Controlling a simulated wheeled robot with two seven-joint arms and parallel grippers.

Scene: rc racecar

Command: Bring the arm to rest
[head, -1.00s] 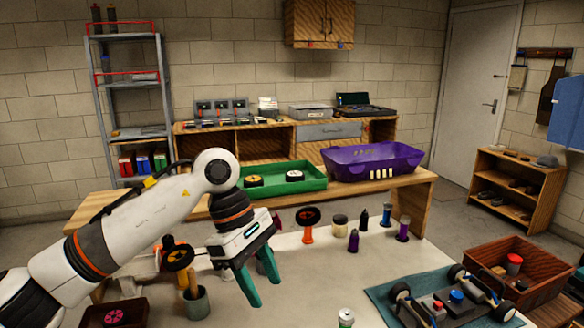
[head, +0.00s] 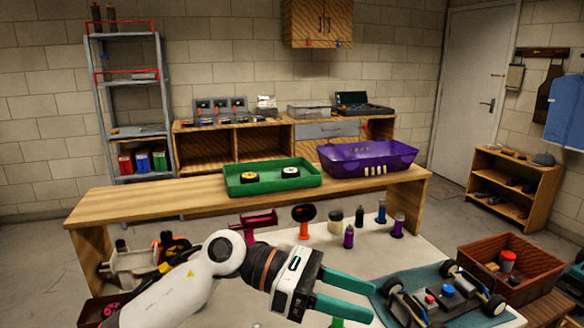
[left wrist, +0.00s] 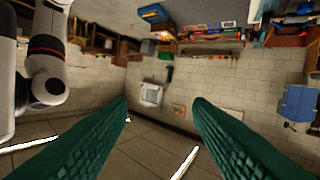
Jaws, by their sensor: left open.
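My left gripper (head: 346,294) shows in the head view, reaching in from the lower left with its two green fingers pointing right. The fingers are apart with nothing between them. It is over the white table, left of the car chassis (head: 437,297) on its blue-green mat. In the left wrist view the same open fingers (left wrist: 162,105) frame the room, with only distant wall and floor between them. My right gripper is not in the head view; a white arm link of mine shows at the left of the left wrist view.
A wooden bench holds a green tray (head: 240,190) with two wheels and a purple bin (head: 340,166). Several bottles and an orange-stemmed piece (head: 304,221) stand on the white table (head: 345,259). A brown crate (head: 512,282) with a red-lidded jar stands at the right.

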